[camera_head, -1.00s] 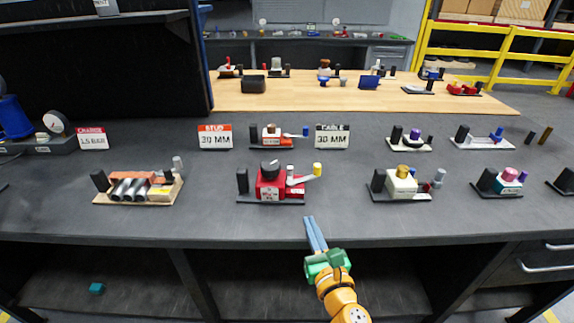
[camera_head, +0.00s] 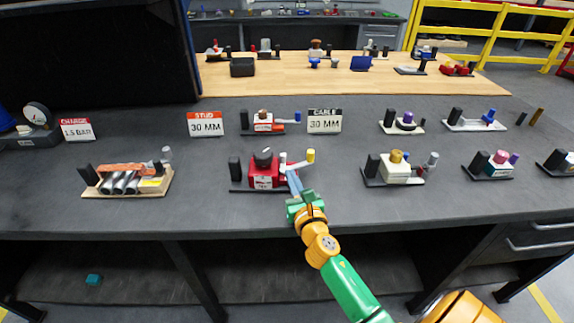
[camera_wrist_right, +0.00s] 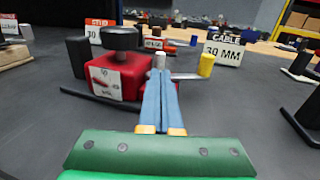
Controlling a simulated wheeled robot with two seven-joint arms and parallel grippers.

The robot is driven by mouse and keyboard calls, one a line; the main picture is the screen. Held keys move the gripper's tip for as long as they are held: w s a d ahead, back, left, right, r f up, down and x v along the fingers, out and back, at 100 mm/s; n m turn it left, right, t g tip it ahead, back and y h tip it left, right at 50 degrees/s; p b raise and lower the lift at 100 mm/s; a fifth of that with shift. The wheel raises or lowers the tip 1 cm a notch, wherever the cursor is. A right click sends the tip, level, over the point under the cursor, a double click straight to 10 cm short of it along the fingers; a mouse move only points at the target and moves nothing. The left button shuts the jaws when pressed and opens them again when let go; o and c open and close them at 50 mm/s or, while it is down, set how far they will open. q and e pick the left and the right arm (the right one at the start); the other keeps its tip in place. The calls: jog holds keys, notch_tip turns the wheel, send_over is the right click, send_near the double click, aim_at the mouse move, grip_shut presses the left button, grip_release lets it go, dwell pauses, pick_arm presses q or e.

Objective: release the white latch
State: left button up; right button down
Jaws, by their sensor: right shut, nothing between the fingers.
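A red valve block (camera_head: 265,175) with a black knob on top stands on a dark base on the grey bench. Beside its right side is a small whitish post (camera_head: 283,158), also in the right wrist view (camera_wrist_right: 159,61). This may be the white latch; I cannot tell for sure. A pale lever with a yellow end (camera_head: 311,156) reaches right from there. My right gripper (camera_head: 291,175) has its blue fingers shut and empty, pointing at the block's right side. In the wrist view the fingertips (camera_wrist_right: 160,74) overlap the post's foot; contact is unclear. My left gripper is out of view.
A wooden-based unit with metal cylinders (camera_head: 128,181) stands left. A cream block with a gold knob (camera_head: 397,169) stands right. Behind are a STUD sign (camera_head: 206,125), a CABLE sign (camera_head: 324,122) and a smaller unit (camera_head: 263,122). The bench in front of the block is mostly clear.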

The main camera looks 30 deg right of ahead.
aim_at(285, 159)
jog(key=x, duration=0.5)
jog(key=shift+w+d+b, duration=0.55)
jog(key=shift+w, duration=0.25)
